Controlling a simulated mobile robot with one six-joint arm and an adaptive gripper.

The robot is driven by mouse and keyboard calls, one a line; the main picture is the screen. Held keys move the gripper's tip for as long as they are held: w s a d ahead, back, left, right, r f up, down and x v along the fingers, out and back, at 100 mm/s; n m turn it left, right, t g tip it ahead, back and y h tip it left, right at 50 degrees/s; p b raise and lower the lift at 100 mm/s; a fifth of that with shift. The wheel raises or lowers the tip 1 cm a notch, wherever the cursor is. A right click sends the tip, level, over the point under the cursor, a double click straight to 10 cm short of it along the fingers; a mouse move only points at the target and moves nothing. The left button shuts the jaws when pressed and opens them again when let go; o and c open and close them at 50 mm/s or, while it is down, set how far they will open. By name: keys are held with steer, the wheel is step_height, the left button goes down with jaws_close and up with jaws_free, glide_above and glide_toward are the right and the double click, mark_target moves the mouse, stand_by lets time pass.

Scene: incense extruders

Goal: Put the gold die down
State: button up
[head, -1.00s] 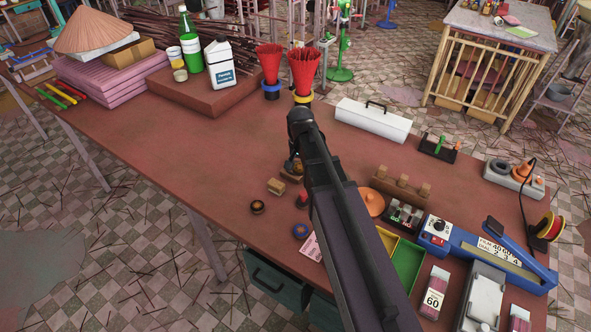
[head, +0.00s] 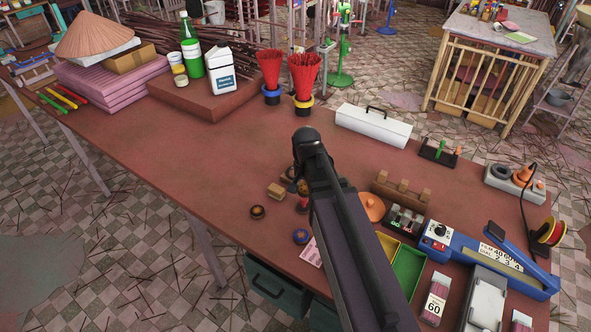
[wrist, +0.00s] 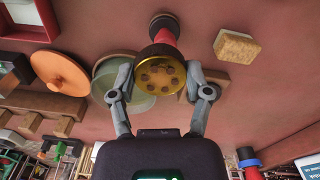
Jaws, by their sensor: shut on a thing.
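The gold die (wrist: 160,80) is a round brass-coloured disc with several holes in its face. It sits between the two fingers of my gripper (wrist: 160,86) in the wrist view, and the fingers are shut on it. Beyond it in that view are a red piece (wrist: 164,42) and a dark round end (wrist: 164,22); whether the die touches the red piece I cannot tell. In the head view my gripper (head: 294,180) is low over the table (head: 190,150), mostly hidden by my arm.
A tan block (head: 276,191), a dark round piece (head: 257,212) and a blue-rimmed piece (head: 300,236) lie close by. An orange lid (head: 371,207) and a wooden rack (head: 400,191) stand to the right. The table's left half is clear in front of the red bundles (head: 303,73).

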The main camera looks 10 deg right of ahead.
steer(key=w, duration=0.4)
steer(key=w+f+b, duration=0.1)
steer(key=w, duration=0.9)
steer(key=shift+d+f, duration=0.1)
steer(key=shift+f, duration=0.05)
steer(key=shift+w, duration=0.1)
steer(key=shift+w, duration=0.3)
steer(key=shift+w+f+b, duration=0.3)
steer(key=shift+f+b, duration=0.35)
steer(key=shift+b, duration=0.1)
steer(key=shift+f+b, duration=1.2)
steer(key=shift+b, duration=0.05)
steer(key=shift+f+b, duration=0.6)
steer(key=o, duration=1.4)
steer(key=shift+c, duration=0.2)
